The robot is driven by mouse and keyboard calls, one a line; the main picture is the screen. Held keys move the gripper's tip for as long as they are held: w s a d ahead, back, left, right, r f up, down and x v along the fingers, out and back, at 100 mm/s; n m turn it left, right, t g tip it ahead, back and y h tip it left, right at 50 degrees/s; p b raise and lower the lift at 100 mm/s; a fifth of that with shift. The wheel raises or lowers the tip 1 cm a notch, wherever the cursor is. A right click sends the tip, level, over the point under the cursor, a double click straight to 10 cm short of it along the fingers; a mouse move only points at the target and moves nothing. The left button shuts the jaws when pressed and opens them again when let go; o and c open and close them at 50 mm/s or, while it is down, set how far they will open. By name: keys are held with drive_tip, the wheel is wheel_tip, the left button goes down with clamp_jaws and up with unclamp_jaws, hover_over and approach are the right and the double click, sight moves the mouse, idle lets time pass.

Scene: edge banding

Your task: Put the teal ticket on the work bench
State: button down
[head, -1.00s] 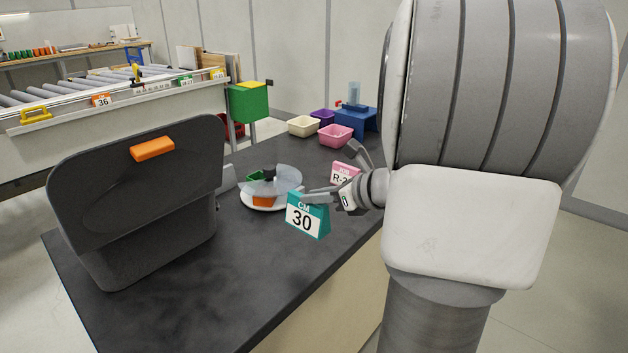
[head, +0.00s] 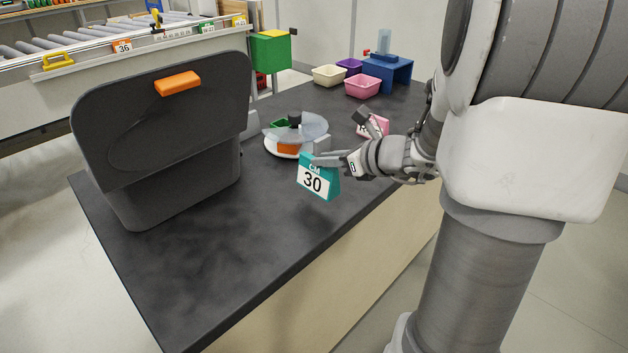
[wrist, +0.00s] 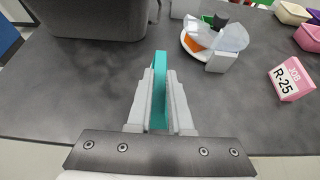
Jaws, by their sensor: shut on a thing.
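The teal ticket (head: 318,178), with a white face reading 30, is held upright in my gripper (head: 322,160) above the dark work bench (head: 210,235). In the wrist view the teal ticket (wrist: 159,88) shows edge-on between the two fingers of my gripper (wrist: 159,100), which are shut on it. A shadow lies on the bench top below the ticket in the head view, so it seems a little above the surface. The exact gap is hard to tell.
A dark bin with an orange handle (head: 178,84) stands at the bench's left. A round dispenser (head: 295,135) is behind the ticket. A pink R-25 ticket (wrist: 290,79) stands to the right. Coloured trays (head: 361,86) sit at the back. The front bench top is clear.

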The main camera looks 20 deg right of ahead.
sight(299, 178)
drive_tip(key=shift+w+a+f+b, duration=0.35)
drive_tip(key=shift+w+a+f, duration=0.6)
drive_tip(key=shift+w+a, duration=0.1)
drive_tip(key=shift+f+b, duration=0.9)
drive_tip(key=shift+f, duration=1)
drive_tip(key=shift+f, duration=0.15)
drive_tip(key=c, duration=0.8)
unclamp_jaws()
